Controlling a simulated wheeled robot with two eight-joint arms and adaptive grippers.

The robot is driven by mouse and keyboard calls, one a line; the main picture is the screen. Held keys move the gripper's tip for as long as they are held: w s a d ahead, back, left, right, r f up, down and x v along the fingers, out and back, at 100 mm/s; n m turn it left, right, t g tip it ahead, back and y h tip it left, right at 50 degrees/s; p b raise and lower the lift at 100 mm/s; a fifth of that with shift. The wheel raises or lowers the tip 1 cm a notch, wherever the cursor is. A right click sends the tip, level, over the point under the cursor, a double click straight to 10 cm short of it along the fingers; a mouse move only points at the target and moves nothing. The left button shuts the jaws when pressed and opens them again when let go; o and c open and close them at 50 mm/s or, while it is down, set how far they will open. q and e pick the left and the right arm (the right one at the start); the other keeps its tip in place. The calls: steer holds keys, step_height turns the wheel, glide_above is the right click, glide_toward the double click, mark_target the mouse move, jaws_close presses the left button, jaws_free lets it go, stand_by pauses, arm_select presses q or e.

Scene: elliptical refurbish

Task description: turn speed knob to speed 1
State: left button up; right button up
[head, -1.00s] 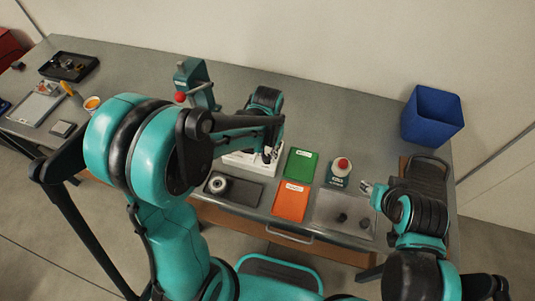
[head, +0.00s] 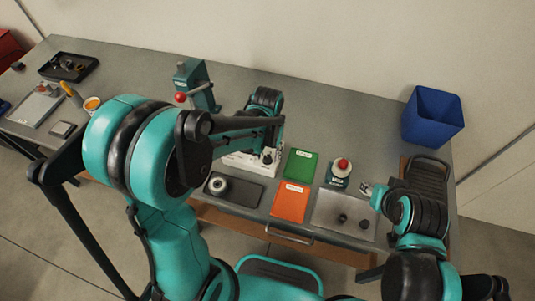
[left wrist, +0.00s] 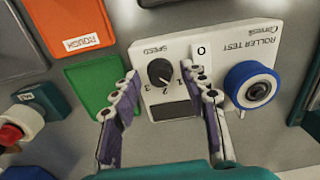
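The white roller tester (head: 240,160) stands on the bench below my left arm; it also shows upside down in the left wrist view (left wrist: 222,45). Its black speed knob (left wrist: 160,72) has the numbers 1, 2 and 3 around it. A pale mark on the knob seems to point to the lower right, but the exact setting is hard to read. My left gripper (left wrist: 159,76) is open, with one finger on each side of the knob and no clear contact. My right gripper (head: 367,188) is over the right side of the bench; its finger opening is too small to tell.
The tester has a switch marked 0 (left wrist: 201,50) and a blue-rimmed roller (left wrist: 250,87) beside the knob. Green (head: 299,164) and orange (head: 290,201) trays lie to its right. A red-button device (head: 340,172) and blue bin (head: 433,117) stand farther right.

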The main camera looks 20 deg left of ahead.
arm_select(q)
step_height(320, 180, up, 12)
stand_by(0.6)
steer(key=shift+s, duration=0.1)
steer(key=t+b, duration=0.5)
steer(key=t, duration=0.2)
glide_toward(266, 159)
steer(key=s+a, duration=0.2)
steer(key=s+a+r, duration=0.1)
steer(key=a, duration=0.1)
steer(key=shift+s+r, duration=0.15)
steer(key=shift+s, duration=0.25)
